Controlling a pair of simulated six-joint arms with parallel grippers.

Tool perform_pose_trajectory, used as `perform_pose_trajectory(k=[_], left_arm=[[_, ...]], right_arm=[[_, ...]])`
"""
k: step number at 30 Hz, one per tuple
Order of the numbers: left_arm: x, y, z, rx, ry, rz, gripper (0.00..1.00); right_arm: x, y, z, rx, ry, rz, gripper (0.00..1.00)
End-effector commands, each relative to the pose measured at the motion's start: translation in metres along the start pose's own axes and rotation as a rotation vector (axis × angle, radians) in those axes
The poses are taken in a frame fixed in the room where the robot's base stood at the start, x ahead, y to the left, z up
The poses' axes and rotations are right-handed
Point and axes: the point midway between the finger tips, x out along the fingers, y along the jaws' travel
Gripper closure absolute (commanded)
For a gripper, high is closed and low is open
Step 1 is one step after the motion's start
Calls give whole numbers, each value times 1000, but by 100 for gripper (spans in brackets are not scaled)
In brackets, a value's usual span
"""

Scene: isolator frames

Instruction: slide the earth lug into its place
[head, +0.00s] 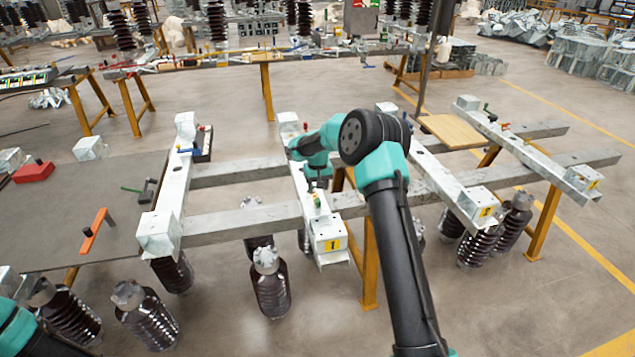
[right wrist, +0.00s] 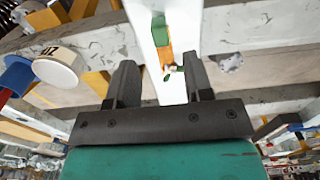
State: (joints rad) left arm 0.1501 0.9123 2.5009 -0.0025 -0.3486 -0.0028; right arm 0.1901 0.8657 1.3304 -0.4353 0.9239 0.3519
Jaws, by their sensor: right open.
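A small green and orange part (head: 317,201) sits on the pale beam (head: 303,180) marked 1; I take it to be the earth lug, though it is too small to be sure. In the right wrist view this part (right wrist: 162,44) shows beyond my fingertips, green above and orange below. My right gripper (head: 318,184) is over the same beam, just behind the part, and partly hidden by its own wrist. In the right wrist view its two dark fingers (right wrist: 158,80) stand apart with nothing between them. My left arm shows at the bottom left corner, its gripper out of view.
Parallel pale beams on grey crossbars and yellow legs fill the middle, with dark ribbed insulators (head: 270,283) below. A grey table (head: 75,215) at left holds an orange-handled tool (head: 96,230), a clamp (head: 148,190) and a red box (head: 33,171). A wooden board (head: 455,130) lies at right.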

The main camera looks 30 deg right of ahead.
Motion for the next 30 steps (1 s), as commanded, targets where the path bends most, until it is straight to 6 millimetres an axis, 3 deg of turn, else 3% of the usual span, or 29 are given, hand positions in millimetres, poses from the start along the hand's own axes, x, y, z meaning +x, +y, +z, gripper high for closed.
perform_pose_trajectory(k=[6, 12, 23, 30], left_arm=[[0, 0, 0, 0, 0, 0, 57], [0, 0, 0, 0, 0, 0, 57], [0, 0, 0, 0, 0, 0, 57], [0, 0, 0, 0, 0, 0, 57]], right_arm=[[40, -1, 1, -2, -3, -2, 53], [65, 0, 0, -1, -2, 0, 53], [71, 0, 0, 0, 0, 0, 53], [71, 0, 0, -1, 0, 0, 74]])
